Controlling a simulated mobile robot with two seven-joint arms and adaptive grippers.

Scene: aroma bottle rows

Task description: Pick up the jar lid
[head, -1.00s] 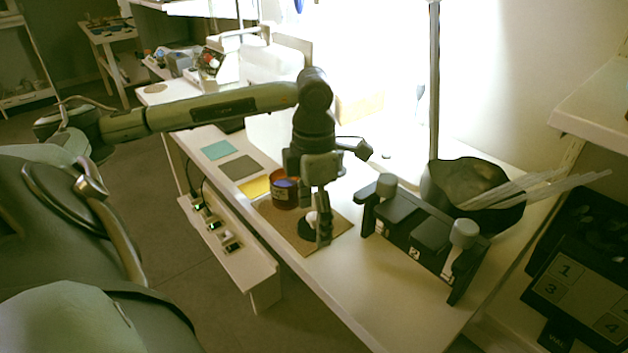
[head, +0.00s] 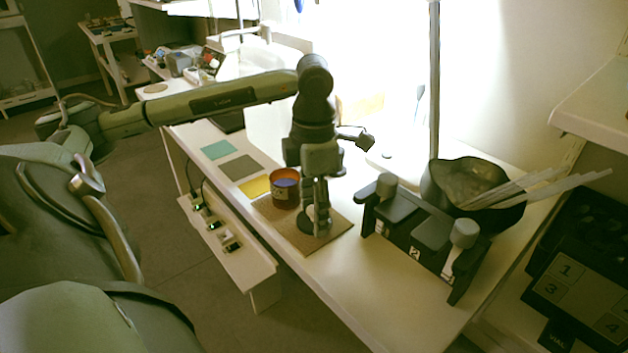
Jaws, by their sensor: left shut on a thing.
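My left gripper (head: 318,222) points straight down over the brown mat (head: 284,232) on the white table. It is shut on the jar lid (head: 306,226), a dark disc low over the mat. The fingers hide most of the lid, and I cannot tell whether it still touches the mat. The open jar (head: 284,188), amber-brown with a label and something blue-violet inside, stands upright on the mat just left of the gripper. My right gripper is not in view.
A dark rack (head: 418,232) with numbered slots stands right of the mat. Behind it is a dark bowl (head: 470,184) with pale sticks leaning out. Teal, grey and yellow squares (head: 238,167) lie left of the jar. The table front right of the mat is clear.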

